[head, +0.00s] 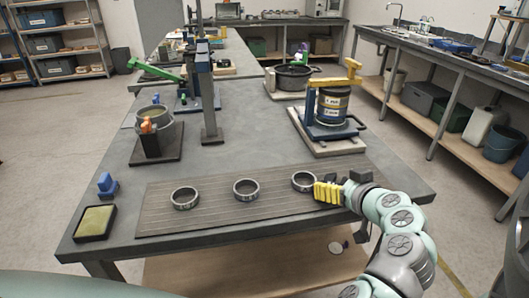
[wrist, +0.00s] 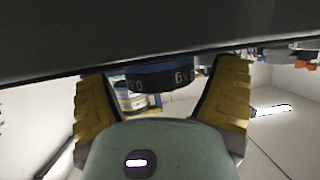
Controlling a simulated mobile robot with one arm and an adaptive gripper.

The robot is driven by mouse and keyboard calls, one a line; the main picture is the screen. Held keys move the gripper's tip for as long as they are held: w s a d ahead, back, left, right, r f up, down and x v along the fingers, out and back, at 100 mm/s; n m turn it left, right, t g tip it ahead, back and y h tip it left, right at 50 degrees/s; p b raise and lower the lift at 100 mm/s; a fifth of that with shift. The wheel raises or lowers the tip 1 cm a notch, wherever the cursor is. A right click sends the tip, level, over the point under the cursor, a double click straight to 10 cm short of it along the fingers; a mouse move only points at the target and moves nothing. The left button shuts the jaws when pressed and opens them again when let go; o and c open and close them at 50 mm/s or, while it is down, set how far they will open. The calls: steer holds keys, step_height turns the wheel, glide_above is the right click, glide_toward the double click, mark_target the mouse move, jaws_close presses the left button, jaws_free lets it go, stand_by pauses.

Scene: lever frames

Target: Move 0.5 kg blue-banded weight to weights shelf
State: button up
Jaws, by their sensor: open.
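Three short round ring-like weights stand in a row on the striped mat: a left one (head: 185,198), a middle one (head: 246,190) and a right one (head: 304,181). My gripper (head: 327,192) is low over the mat's right end, with its yellow fingers close beside the right weight. In the wrist view, my gripper (wrist: 163,80) is open, and a dark weight with a blue band and pale, upside-down markings (wrist: 158,76) shows between the fingers. I cannot tell whether the fingers touch it. Which shelf is the weights shelf is not clear.
The mat (head: 215,220) lies along the front of the grey table (head: 240,135). A banded drum (head: 332,105) on a stand is behind my gripper. A post (head: 208,110) and a pot stand (head: 155,145) are farther left. Shelving (head: 70,50) stands at far left.

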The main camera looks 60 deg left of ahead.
steer(key=shift+r, duration=0.2)
steer(key=shift+d, duration=0.2)
steer(key=p+v, duration=0.1)
steer(key=v, duration=1)
steer(key=shift+d+p, duration=0.3)
steer(key=shift+s, duration=0.15)
